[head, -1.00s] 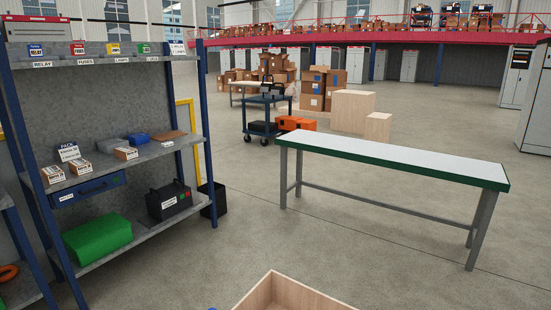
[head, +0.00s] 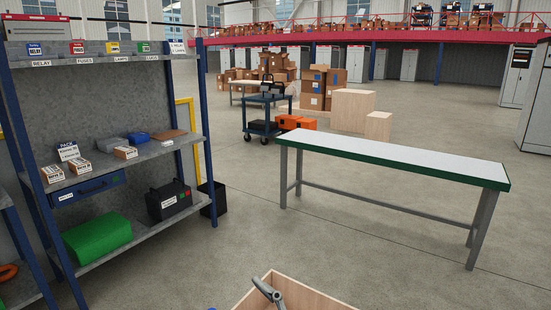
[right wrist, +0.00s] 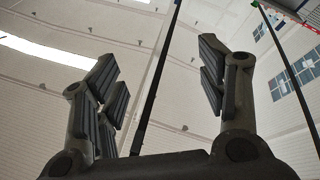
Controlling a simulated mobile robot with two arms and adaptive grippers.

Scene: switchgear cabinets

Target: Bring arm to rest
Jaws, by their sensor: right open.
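My right gripper (right wrist: 163,85) is open in the right wrist view. Its two padded fingers stand well apart with nothing between them. It points up towards the ceiling and upper wall of the hall. In the head view a grey, finger-like part of mine (head: 268,290) shows at the bottom edge, in front of the open wooden box (head: 310,293). I cannot tell from that view which arm it belongs to. My left gripper is not seen.
A shelf rack (head: 120,170) with labelled boxes, a green case (head: 97,238) and a black toolbox (head: 168,200) stands at left. A white-topped workbench (head: 395,160) stands at right. A blue cart (head: 264,120) is behind.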

